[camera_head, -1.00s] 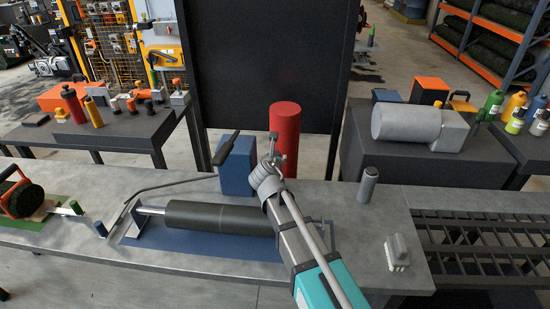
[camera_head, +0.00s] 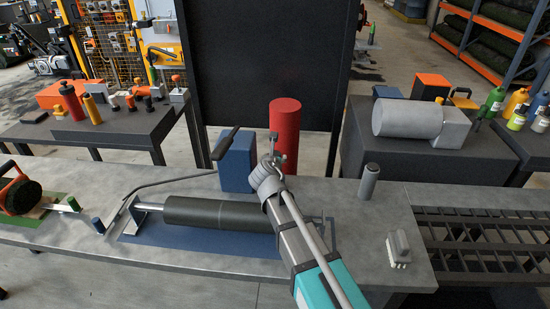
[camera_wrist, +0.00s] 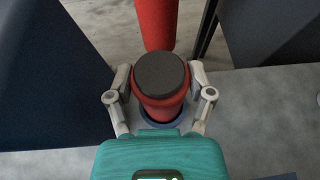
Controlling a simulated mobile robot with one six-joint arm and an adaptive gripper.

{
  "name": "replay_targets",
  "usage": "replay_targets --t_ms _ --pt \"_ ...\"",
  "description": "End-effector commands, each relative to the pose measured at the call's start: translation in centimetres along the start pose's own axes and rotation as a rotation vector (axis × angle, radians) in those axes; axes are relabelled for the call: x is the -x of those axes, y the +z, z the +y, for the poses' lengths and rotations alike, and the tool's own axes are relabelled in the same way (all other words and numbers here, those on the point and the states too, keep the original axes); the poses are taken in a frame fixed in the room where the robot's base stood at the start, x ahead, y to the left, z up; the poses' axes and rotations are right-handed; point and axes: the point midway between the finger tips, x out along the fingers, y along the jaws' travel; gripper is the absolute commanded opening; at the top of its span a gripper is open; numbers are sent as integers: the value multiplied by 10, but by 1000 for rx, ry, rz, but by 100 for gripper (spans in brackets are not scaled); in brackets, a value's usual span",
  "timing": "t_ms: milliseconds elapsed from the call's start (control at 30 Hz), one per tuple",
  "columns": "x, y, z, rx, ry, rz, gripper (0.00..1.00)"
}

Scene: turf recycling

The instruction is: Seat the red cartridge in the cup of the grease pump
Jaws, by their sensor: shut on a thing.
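In the wrist view my gripper (camera_wrist: 160,88) is shut on the red cartridge (camera_wrist: 162,112), one finger on each side. The cartridge has a dark round cap facing the camera. A blue ring (camera_wrist: 178,123), apparently the cup, shows around its lower end; I cannot tell how deep the cartridge sits. In the head view my gripper (camera_head: 273,160) is beside a blue block with a black lever (camera_head: 237,163), apparently the grease pump, and in front of a tall red cylinder (camera_head: 285,120). The held cartridge cannot be made out there.
A dark roller (camera_head: 205,213) lies on a blue mat left of my arm. A tall dark panel (camera_head: 265,60) rises behind. Side tables hold bottles and tools.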

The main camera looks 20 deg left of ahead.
Motion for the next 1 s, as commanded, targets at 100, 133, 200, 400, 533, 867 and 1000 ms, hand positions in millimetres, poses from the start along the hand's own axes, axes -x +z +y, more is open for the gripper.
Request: replay_targets --t_ms 100,133,200,400,533,867,1000 --pt "-1 -3 0 0 0 0 8" --pt "-1 -3 0 0 0 0 8" --pt "-2 -4 0 0 0 0 8" --pt "-3 -8 0 0 0 0 8" --pt "-4 -10 0 0 0 0 8" --pt "-4 -10 0 0 0 0 100" --pt "-4 -10 0 0 0 0 100"
